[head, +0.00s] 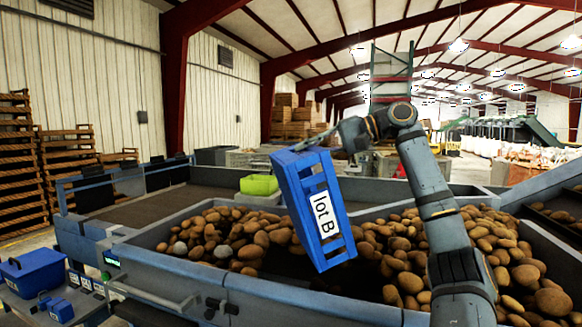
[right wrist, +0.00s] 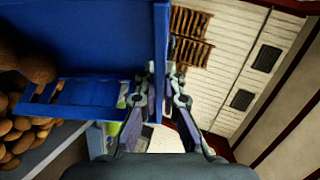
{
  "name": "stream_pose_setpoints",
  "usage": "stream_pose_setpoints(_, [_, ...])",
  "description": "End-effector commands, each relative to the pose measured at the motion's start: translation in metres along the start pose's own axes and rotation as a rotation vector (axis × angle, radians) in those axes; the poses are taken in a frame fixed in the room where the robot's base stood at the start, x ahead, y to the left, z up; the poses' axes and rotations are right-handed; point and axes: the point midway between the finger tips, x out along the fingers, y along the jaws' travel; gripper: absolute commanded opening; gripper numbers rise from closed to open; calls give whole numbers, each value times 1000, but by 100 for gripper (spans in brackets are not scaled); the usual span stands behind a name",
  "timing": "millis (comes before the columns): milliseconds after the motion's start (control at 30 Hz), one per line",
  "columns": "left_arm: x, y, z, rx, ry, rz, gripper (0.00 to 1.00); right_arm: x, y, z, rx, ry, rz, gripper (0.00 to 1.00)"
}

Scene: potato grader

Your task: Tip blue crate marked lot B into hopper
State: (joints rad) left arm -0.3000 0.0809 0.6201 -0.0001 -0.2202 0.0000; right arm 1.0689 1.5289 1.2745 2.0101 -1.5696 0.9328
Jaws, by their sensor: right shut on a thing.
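The blue crate (head: 337,228) has a white label reading "lot B". It is tipped up steeply in the air over the hopper (head: 285,296), a wide grey-blue bin with potatoes in it. My right gripper (head: 322,143) is shut on the crate's upper edge. In the right wrist view, my right gripper's fingers (right wrist: 164,90) pinch the wall of the blue crate (right wrist: 85,40). Potatoes (right wrist: 38,68) show beside the crate there; I cannot tell which are inside it. The crate's inside is hidden in the head view. My left gripper is not in view.
A green bin (head: 259,185) sits behind the hopper. A dark belt (head: 170,207) lies behind left. Pallet stacks (head: 66,155) stand by the left wall.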

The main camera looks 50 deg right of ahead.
Motion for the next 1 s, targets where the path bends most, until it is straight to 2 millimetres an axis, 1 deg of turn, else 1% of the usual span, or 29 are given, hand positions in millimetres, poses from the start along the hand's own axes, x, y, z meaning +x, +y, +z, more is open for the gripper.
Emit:
stream_pose_setpoints(100, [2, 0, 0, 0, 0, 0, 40, -5, 0, -2, 6, 0, -19, 0])
stream_pose_setpoints(333, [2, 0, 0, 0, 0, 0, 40, -5, 0, -2, 7, 0, -20, 0])
stream_pose_setpoints(467, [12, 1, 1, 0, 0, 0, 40, -11, 6, -5, 21, 0, -52, 0])
stream_pose_setpoints(667, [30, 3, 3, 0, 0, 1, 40, -32, 18, -13, 58, 0, -141, 0])
stream_pose_setpoints(800, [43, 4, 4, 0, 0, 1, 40, -51, 27, -21, 90, 0, -219, 0])
stream_pose_setpoints(900, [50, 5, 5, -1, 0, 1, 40, -65, 33, -27, 114, -2, -278, 0])
stream_pose_setpoints(1000, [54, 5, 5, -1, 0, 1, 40, -75, 36, -31, 131, -2, -319, 0])
